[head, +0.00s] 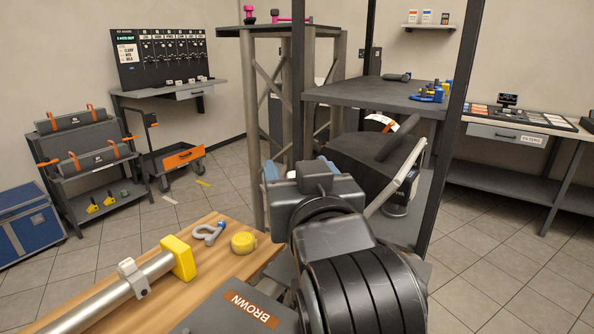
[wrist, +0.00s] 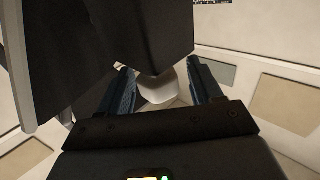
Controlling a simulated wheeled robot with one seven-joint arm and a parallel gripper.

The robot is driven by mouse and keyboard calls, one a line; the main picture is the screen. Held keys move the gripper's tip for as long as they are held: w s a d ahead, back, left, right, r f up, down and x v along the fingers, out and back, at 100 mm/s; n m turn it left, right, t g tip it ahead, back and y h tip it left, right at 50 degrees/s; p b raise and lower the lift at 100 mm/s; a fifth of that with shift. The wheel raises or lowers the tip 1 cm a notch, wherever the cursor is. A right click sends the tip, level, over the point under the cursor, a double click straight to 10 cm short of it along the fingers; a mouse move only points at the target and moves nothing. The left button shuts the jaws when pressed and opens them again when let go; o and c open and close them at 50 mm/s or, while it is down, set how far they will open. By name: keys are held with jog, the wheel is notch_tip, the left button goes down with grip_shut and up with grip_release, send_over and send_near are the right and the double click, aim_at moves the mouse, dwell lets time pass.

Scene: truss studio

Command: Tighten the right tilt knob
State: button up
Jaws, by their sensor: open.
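My gripper (head: 298,168) is open, with its two blue-grey fingers pointing away from the head camera, in front of the rack. In the wrist view my gripper (wrist: 163,80) has a pale rounded piece (wrist: 158,88) showing between or beyond its fingers; I cannot tell whether this is the right tilt knob. A large dark housing (wrist: 105,40) fills the upper left there, close above the fingers. In the head view a dark lamp-like body (head: 360,158) with a pale bar (head: 400,178) is right of my gripper, partly hidden by my arm. No knob shows clearly.
A dark shelf (head: 370,93) on black posts stands above the dark body. A wooden bench (head: 215,267) at the front left holds a clamped pipe (head: 110,297), a shackle (head: 208,233) and a yellow tape roll (head: 243,242).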

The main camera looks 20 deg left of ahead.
jog(key=v, duration=0.7)
jog(key=shift+b, duration=0.45)
jog(key=shift+w+f, duration=0.1)
jog(key=s+d+f+m+h, duration=0.1)
jog(key=s+d+f+h, duration=0.15)
jog(key=d+f, duration=0.45)
jog(key=s+d+f+m+t+h, duration=0.1)
jog(key=s+d+f+m, duration=0.1)
jog(key=s+d+f, duration=0.35)
jog(key=s+d+f+m+h, duration=0.1)
jog(key=s+d+f+h, duration=0.1)
jog(key=d+f, duration=0.65)
jog(key=s+d+m+h, duration=0.1)
jog(key=s+d+h, duration=0.1)
jog(key=s+d, duration=0.5)
jog(key=s+d+f+m+h, duration=0.1)
jog(key=s+d, duration=0.5)
jog(key=s, duration=0.9)
jog(key=shift+d+f+m+g+h, duration=0.4)
jog(key=shift+m+h, duration=0.2)
jog(key=shift+h, duration=0.45)
